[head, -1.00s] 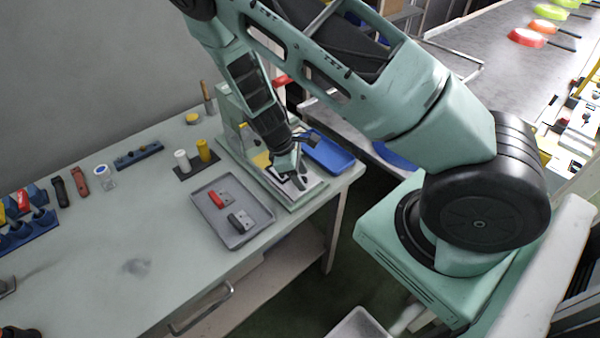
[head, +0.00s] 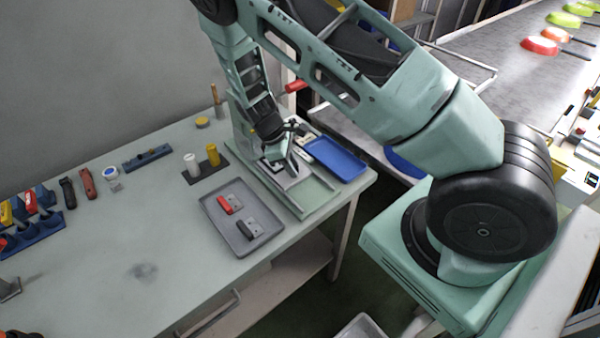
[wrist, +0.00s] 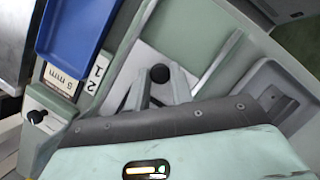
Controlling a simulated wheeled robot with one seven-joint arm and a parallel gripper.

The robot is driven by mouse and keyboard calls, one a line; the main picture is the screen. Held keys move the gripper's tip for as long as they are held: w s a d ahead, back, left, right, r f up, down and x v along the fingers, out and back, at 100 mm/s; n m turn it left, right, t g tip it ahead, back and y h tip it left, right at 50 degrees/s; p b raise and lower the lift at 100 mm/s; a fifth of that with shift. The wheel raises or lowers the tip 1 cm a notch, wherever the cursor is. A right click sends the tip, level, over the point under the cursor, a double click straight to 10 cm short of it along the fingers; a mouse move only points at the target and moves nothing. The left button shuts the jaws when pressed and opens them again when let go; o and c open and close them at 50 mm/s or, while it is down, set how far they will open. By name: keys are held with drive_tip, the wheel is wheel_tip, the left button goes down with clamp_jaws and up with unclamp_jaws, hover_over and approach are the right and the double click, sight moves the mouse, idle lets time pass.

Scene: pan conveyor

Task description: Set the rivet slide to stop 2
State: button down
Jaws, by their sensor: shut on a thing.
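The rivet slide is a pale plate (wrist: 150,64) with a round black knob (wrist: 160,73), set in a green channel of the press-like fixture (head: 242,130). In the wrist view my gripper (wrist: 157,82) has its fingers closed at the knob, shut on it. In the head view my gripper (head: 292,168) is low over the plate, and its fingers partly hide it. White stop labels marked 1 and 2 (wrist: 98,75) sit beside the channel, near a "6 mm" label (wrist: 62,83). I cannot tell exactly which stop the slide is at.
A blue tray (head: 350,168) lies right of the fixture. A grey tray (head: 216,211) with a red and a dark part lies in front-left. White and yellow cylinders (head: 212,155) stand close by. A second black knob (wrist: 37,116) is on the fixture.

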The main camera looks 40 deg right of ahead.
drive_tip(key=shift+w, duration=0.25)
drive_tip(key=c, duration=1.2)
unclamp_jaws()
drive_tip(key=shift+c, duration=0.2)
drive_tip(key=shift+r, duration=0.1)
drive_tip(key=b+v, duration=0.3)
drive_tip(key=v, duration=1.4)
drive_tip(key=shift+a, duration=0.2)
drive_tip(key=shift+w+r, duration=0.1)
